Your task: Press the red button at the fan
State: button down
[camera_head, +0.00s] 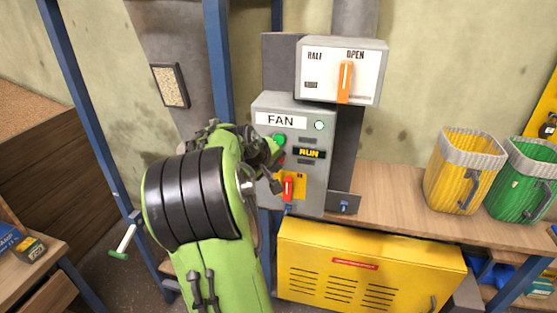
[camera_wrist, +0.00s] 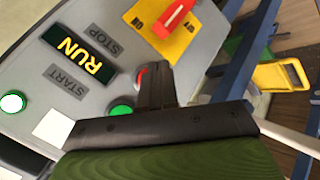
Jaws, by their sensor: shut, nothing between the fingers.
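The grey fan control box (camera_head: 307,186) carries a FAN label and a RUN display, which also shows in the wrist view (camera_wrist: 80,52). The red button (camera_wrist: 139,76) is partly hidden behind my fingers in the wrist view. The green button (camera_wrist: 121,111) sits beside it, near START; it also shows in the head view (camera_head: 279,139). My gripper (camera_wrist: 154,70) is shut and empty, its tips at the red button's edge. I cannot tell whether they touch it. In the head view my wrist covers the box's left side.
A red switch handle (camera_head: 288,189) on a yellow plate is just below the buttons. A box with an orange lever (camera_head: 345,82) is above. Blue posts (camera_head: 218,70) stand left. A yellow bin (camera_head: 458,170) and green bin (camera_head: 522,181) are on the bench at right.

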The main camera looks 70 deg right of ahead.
jog(key=shift+d, duration=0.1)
dwell(0.5)
jog(key=shift+d, duration=0.35)
jog(key=shift+w+d+p, duration=0.15)
jog(key=shift+d+p, duration=0.15)
jog(key=shift+d, duration=0.15)
dwell(0.6)
jog(key=shift+a, duration=0.15)
jog(key=shift+a+b, duration=0.3)
jog(key=shift+a, duration=0.45)
jog(key=shift+s+a+b, duration=0.15)
jog(key=shift+s+a, duration=0.05)
jog(key=shift+a, duration=0.6)
jog(key=shift+s+a+b, duration=0.1)
jog(key=shift+s+a, duration=0.05)
jog(key=shift+a, duration=0.7)
jog(key=shift+s+a+b, duration=0.15)
jog(key=shift+s+a, duration=0.05)
jog(key=shift+a, duration=0.6)
